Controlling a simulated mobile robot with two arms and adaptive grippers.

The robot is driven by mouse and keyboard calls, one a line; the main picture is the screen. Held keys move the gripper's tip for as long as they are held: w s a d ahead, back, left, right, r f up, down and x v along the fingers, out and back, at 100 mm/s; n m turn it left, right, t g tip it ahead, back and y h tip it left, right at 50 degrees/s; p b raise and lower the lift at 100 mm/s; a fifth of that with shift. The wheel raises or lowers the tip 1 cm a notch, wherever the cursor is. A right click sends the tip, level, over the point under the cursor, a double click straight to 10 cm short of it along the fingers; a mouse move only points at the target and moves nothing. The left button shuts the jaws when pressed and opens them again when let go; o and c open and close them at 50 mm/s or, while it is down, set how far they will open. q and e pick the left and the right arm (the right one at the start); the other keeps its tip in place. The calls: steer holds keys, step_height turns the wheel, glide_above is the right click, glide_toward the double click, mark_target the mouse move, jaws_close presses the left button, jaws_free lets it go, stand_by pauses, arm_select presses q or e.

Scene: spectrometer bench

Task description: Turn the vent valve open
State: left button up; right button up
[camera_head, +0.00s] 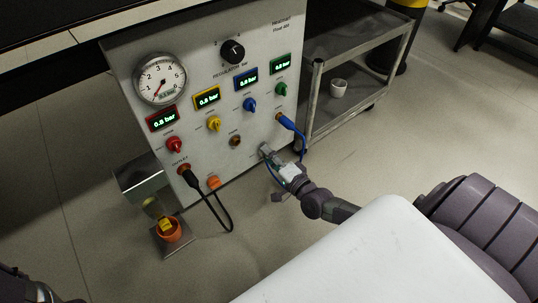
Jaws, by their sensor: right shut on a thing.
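The grey-white regulator panel (200,60) stands ahead of me and carries several knobs and ports. My right gripper (268,153) is at the lower right of the panel, shut on a small fitting there, which I take to be the vent valve. The gripper hides most of that fitting, so its handle angle cannot be read. Above the gripper, a blue plug (286,123) sits in a port, and its blue cable passes close to the gripper. My left gripper is not in view; only a dark piece of my arm shows at the bottom left.
The pressure gauge (160,81) and a black regulator knob (232,51) are higher on the panel. A black cable (218,211) loops from the outlet below. A cart (315,88) with a white cup (338,88) stands right.

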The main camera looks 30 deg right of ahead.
steer(key=shift+f, duration=0.1)
steer(key=o, duration=1.2)
steer(key=shift+c, duration=0.2)
steer(key=s, duration=1.2)
steer(key=shift+d, duration=0.45)
steer(key=shift+s, duration=0.1)
